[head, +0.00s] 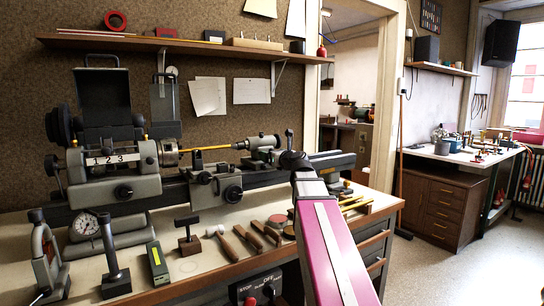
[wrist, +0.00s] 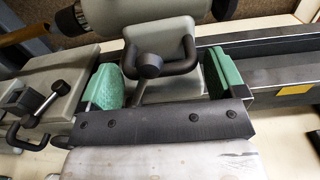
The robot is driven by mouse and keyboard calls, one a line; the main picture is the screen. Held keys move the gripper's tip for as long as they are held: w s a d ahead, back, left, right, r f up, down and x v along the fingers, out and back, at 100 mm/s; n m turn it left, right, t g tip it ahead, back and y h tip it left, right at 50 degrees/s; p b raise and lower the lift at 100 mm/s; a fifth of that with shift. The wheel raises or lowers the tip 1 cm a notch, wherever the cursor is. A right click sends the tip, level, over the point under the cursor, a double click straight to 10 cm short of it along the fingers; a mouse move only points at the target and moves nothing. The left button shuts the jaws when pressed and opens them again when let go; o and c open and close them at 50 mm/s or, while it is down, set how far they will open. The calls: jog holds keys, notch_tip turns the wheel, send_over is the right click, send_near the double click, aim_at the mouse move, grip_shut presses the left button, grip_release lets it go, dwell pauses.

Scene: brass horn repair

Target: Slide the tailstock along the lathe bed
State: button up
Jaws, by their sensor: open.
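The tailstock (head: 262,142) is a grey casting on the dark lathe bed (head: 335,161), right of the headstock (head: 112,160). In the wrist view the grey tailstock (wrist: 135,14) fills the top middle, with a black bent lever (wrist: 185,62) on its near side. The bed (wrist: 280,72) runs off to the right there. My gripper (wrist: 164,80) is open, with one green finger on each side of the lever and lower tailstock body. I cannot tell whether either finger touches. In the head view my magenta arm reaches the tailstock, and the gripper is mostly hidden.
A yellow rod (head: 210,145) extends from the headstock towards the tailstock. The tool carriage (head: 215,182) sits on the bed left of the tailstock. Hammers (head: 247,236) and gauges lie along the bench front (head: 190,266). The bed right of the tailstock looks clear.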

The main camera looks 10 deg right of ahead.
jog(key=v, duration=0.9)
jog(key=shift+s, duration=0.4)
jog(key=shift+d, duration=0.15)
